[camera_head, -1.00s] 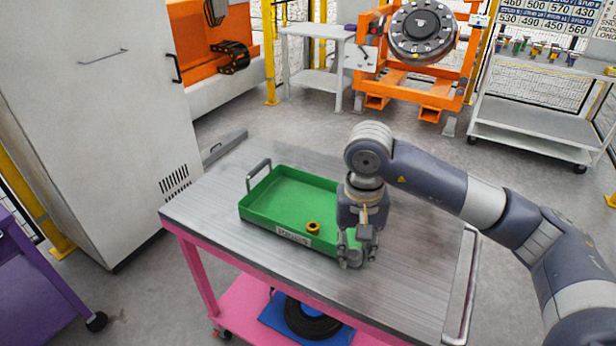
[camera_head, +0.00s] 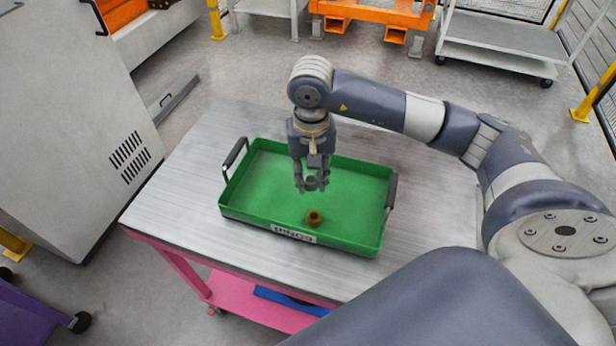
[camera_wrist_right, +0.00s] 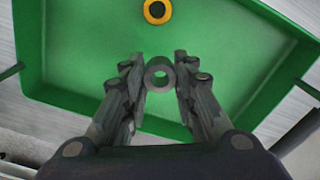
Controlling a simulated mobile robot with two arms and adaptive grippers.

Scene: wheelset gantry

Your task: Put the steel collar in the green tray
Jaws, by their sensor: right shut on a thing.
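The green tray (camera_head: 268,178) lies on the metal top of the pink cart, with a handle at each end. My right gripper (camera_head: 311,186) is over the middle of the tray, pointing down. It is shut on the steel collar, a small grey ring; the collar (camera_wrist_right: 160,74) shows between the fingertips in the right wrist view. The collar appears to be above the tray floor; the exact height is hard to tell. A yellow-brown ring (camera_head: 314,218) lies in the tray near its front wall, apart from the gripper. My left gripper is not in view.
The cart top (camera_head: 190,190) is bare around the tray. A tall grey cabinet (camera_head: 70,120) stands to the left. A blue item (camera_head: 290,298) lies on the cart's pink lower shelf. Orange stands and a white-grey shelf cart (camera_head: 500,40) are at the back.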

